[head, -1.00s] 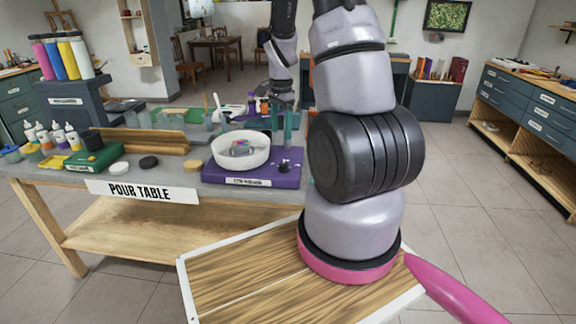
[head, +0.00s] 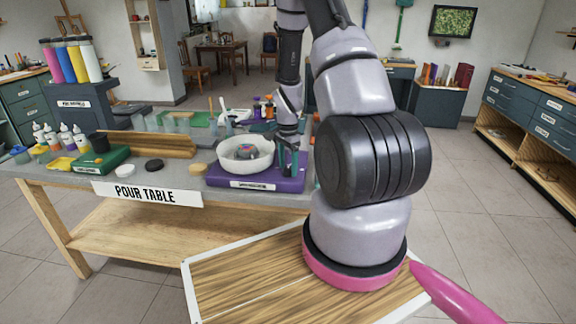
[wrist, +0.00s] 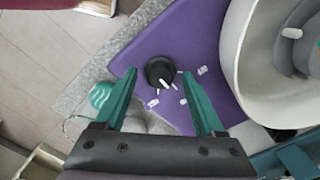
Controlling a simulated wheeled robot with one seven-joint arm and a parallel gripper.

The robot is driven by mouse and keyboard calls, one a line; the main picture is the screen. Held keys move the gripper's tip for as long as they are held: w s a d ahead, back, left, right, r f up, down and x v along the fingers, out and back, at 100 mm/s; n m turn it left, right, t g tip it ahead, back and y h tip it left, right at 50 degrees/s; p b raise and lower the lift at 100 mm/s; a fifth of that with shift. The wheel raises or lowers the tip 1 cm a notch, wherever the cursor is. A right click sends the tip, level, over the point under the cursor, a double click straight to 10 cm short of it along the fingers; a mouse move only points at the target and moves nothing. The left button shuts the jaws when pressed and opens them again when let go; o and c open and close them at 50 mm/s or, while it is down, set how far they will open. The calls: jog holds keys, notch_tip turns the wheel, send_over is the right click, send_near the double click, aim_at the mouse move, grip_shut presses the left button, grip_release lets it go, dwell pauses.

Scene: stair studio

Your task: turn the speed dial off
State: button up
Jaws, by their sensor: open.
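The speed dial (wrist: 160,72) is a round black knob with a white pointer mark, on a corner of the purple machine base (wrist: 190,40). Small white labels (wrist: 153,103) sit around it. In the head view the purple base (head: 232,181) stands at the right end of the pour table, and the gripper hides the dial. My gripper (wrist: 158,72) has two teal fingers, open and empty, with the dial between their tips in the wrist picture. I cannot tell whether they touch it. In the head view my gripper (head: 290,164) is over the base's right part.
A white bowl (head: 245,162) sits on the base, close beside my gripper, and also shows in the wrist view (wrist: 236,50). Pucks, paint bottles (head: 66,137) and a wooden tray (head: 150,143) stand to the left on the grey pour table (head: 185,180). Floor lies beyond its edge.

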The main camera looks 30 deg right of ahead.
grip_shut()
jog(key=shift+n, duration=0.3)
jog(key=n, duration=0.4)
jog(key=shift+n, duration=2.2)
grip_release()
